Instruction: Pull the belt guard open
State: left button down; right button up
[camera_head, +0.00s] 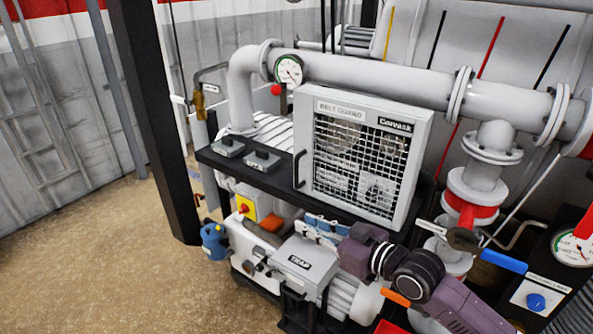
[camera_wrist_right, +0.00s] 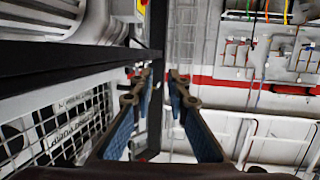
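The belt guard (camera_head: 309,130) is a white box with a black mesh front and a "BELT GUARD" label. It stands on a dark shelf and looks shut. Its black vertical handle (camera_head: 298,169) is on the left edge of the front. My right gripper (camera_head: 315,225) is below and in front of the guard, pointing left, apart from the handle. In the right wrist view my gripper (camera_wrist_right: 160,74) has its two blue-padded fingers spread with nothing between them. The guard's mesh (camera_wrist_right: 75,130) is to their left there. My left gripper is not in view.
The grey "TRAP" box (camera_head: 305,262) lies just below my right gripper. A yellow switch box (camera_head: 248,203) and a blue part (camera_head: 214,241) are to the left. A large grey pipe (camera_head: 375,75) runs behind the guard. Open floor (camera_head: 110,240) is at the left.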

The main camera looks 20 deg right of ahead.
jog(key=t, duration=0.2)
send_near(298, 173)
jog(key=w, duration=0.3)
jog(key=shift+y, duration=0.4)
jog(key=p+x, duration=0.1)
jog(key=x, duration=0.3)
jog(key=p+x, duration=0.2)
jog(key=x, duration=0.2)
jog(key=shift+s+a+f, duration=0.1)
jog(key=shift+s+a, duration=0.15)
jog(key=shift+a, duration=0.15)
grip_shut()
